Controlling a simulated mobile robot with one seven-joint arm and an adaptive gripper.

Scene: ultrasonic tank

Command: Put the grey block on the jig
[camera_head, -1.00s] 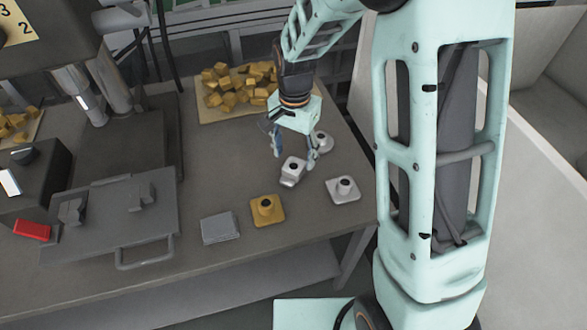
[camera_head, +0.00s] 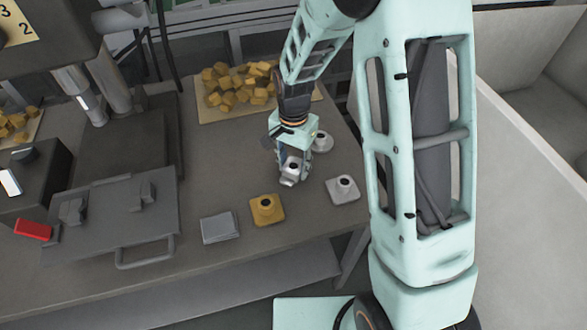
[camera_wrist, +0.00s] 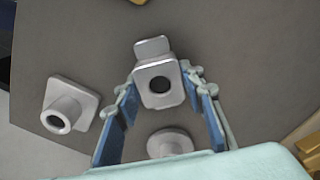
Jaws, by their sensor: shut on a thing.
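The grey block (camera_head: 290,170) has a dark round hole in its top and stands on the table near its right side. It also shows in the wrist view (camera_wrist: 158,72), with a flat tab on its far side. My gripper (camera_head: 291,175) is over the block and shut on it, with a blue-padded finger on each side. The block looks to be at table level; I cannot tell whether it touches the table. A flat grey plate (camera_head: 220,228) lies near the front edge. I cannot tell for sure which fixture is the jig.
A yellow part (camera_head: 267,209) sits left of a silver square-based part (camera_head: 343,189). A round-based silver part (camera_head: 322,142) stands behind my gripper. Yellow pieces (camera_head: 235,85) fill a tray at the back. A handled plate (camera_head: 120,215) and red block (camera_head: 33,229) lie left.

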